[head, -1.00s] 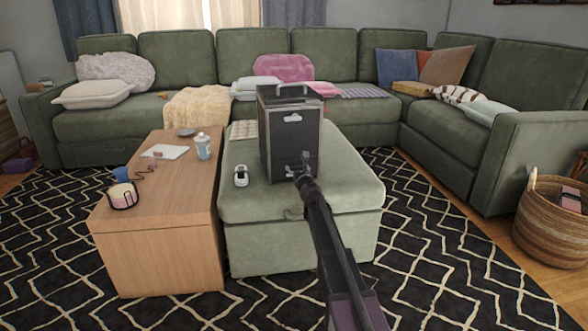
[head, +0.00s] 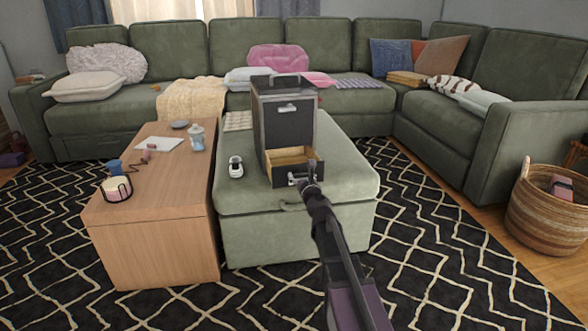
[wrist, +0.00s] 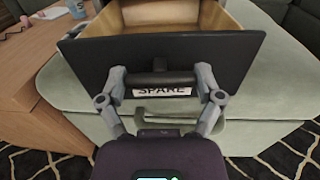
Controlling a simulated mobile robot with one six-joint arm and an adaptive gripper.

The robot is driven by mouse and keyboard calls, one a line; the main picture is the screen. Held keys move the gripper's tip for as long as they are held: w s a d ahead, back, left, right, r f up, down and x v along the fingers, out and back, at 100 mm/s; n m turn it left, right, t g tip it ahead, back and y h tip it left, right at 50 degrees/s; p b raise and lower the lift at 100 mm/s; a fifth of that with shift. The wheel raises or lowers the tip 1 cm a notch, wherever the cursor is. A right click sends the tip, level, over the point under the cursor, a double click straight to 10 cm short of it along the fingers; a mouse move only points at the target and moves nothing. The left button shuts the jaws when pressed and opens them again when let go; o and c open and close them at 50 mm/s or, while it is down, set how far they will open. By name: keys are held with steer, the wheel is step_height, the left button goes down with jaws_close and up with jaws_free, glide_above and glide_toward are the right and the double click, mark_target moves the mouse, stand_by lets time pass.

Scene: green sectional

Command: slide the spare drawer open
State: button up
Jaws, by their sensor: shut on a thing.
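A dark cabinet (head: 287,115) with a top handle stands on the green ottoman (head: 350,180). Its lower drawer (head: 282,158) is pulled partway out toward me, and its light wooden inside shows, empty where I can see it. In the wrist view the dark drawer front (wrist: 225,55) carries a "SPARE" label (wrist: 162,91) by its bar handle (wrist: 160,78). My gripper (wrist: 160,84) is shut on this handle, one finger at each end. It also shows in the head view (head: 302,180), at the drawer front. The upper drawer (head: 288,107) is shut.
A wooden coffee table (head: 150,195) stands left of the ottoman, with a bottle (head: 197,138) and a candle holder (head: 117,188) on it. A white toy car (head: 236,167) lies left of the cabinet. A wicker basket (head: 545,215) stands at the right.

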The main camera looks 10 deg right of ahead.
steer(key=shift+s, duration=0.75)
steer(key=o, duration=1.1)
steer(key=shift+c, duration=0.2)
steer(key=s+d, duration=0.1)
steer(key=s, duration=1.1)
